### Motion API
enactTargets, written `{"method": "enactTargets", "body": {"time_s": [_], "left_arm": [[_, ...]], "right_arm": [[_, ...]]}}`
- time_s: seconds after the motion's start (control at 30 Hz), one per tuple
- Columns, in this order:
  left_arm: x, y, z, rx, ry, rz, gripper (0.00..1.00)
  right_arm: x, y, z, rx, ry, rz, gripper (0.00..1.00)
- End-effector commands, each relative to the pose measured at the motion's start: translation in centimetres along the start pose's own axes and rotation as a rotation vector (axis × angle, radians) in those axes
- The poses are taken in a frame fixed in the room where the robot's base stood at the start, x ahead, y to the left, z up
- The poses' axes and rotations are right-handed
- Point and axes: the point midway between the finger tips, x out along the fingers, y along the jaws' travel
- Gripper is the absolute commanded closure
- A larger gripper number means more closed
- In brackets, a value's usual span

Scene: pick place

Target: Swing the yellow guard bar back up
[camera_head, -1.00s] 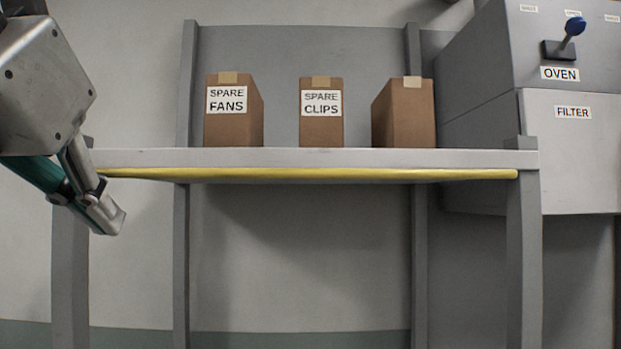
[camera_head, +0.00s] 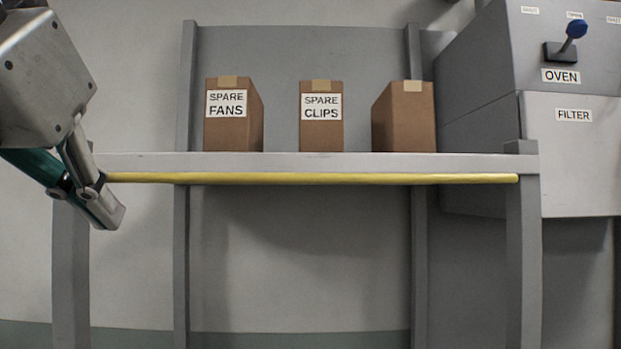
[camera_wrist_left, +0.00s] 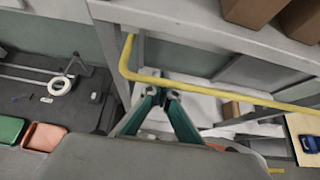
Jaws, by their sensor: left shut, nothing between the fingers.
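The yellow guard bar (camera_head: 310,178) runs level along the front of the shelf, just below the shelf board's front edge. In the left wrist view the bar (camera_wrist_left: 220,88) crosses beyond my fingers and bends at a corner near the upper left. My left gripper (camera_head: 108,212) is shut and empty at the left end of the bar, its fingertips a little below the bar's height. In the left wrist view its fingers (camera_wrist_left: 160,92) meet close to the bar; I cannot tell whether they touch it. My right gripper is not in view.
On the shelf (camera_head: 310,160) stand a SPARE FANS box (camera_head: 230,130), a SPARE CLIPS box (camera_head: 321,130) and an unlabelled box (camera_head: 405,120). A grey OVEN cabinet (camera_head: 480,100) with a blue-knobbed lever (camera_head: 572,35) is at the right. The space below the shelf is open.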

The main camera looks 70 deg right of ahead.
Motion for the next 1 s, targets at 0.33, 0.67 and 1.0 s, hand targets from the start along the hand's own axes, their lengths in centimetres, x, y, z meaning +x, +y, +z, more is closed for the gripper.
{"method": "enactTargets", "body": {"time_s": [0.33, 0.67, 1.0], "left_arm": [[-0.8, 0.0, 1.3, 0.001, -0.004, 0.000, 1.00], [-1.5, 0.0, 2.3, 0.000, -0.005, 0.001, 1.00], [-2.2, 0.0, 3.2, 0.000, -0.004, 0.000, 1.00]], "right_arm": [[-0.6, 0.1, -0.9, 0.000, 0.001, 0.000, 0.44], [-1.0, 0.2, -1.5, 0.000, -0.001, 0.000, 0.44], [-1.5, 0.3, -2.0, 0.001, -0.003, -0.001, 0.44]]}}
